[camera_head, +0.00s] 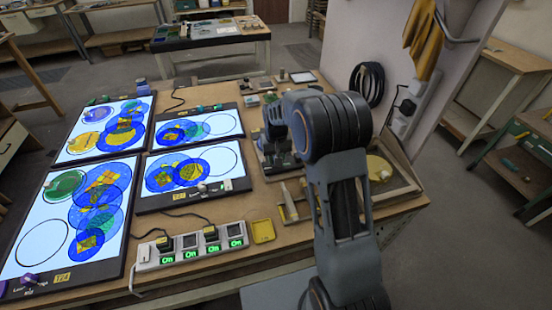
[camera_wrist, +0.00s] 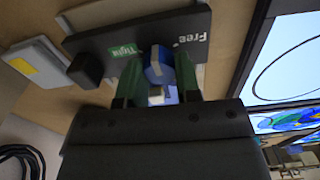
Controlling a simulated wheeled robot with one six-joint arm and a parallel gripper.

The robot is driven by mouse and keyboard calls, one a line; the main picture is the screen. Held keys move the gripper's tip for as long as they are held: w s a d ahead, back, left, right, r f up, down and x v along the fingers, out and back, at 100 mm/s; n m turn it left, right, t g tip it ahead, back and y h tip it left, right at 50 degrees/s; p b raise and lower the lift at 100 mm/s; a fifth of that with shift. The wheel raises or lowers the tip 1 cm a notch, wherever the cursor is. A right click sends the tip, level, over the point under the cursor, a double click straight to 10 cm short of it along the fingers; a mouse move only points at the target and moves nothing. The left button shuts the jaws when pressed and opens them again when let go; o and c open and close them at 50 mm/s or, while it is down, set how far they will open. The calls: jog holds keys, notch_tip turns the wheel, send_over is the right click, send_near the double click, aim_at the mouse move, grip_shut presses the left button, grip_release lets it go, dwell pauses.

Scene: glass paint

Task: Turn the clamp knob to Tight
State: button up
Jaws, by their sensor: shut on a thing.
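In the wrist view, the clamp's dark plate (camera_wrist: 195,28) carries a white "Free" label (camera_wrist: 192,33) and a green "Tight" label (camera_wrist: 123,49). The blue knob (camera_wrist: 155,72) with a pale stripe sits at the plate's near edge, between the two labels. My gripper (camera_wrist: 160,84) has its two green fingers on either side of the knob and is shut on it. A black block (camera_wrist: 86,69) stands by the "Tight" end. In the head view my arm covers the gripper and the knob.
Lit glass panels (camera_head: 80,215) fill the bench's left side. A power strip (camera_head: 190,245) with green "On" lights and a yellow tray (camera_head: 263,231) lie at the front. A black cable coil (camera_head: 367,84) hangs at the back right.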

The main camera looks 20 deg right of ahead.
jog(key=n+b, duration=0.1)
jog(key=n, duration=1)
jog(key=shift+n+b, duration=0.3)
dwell(0.3)
jog(key=o, duration=0.9)
jog(key=shift+o, duration=0.2)
notch_tip(320, 180, up, 14)
dwell(0.6)
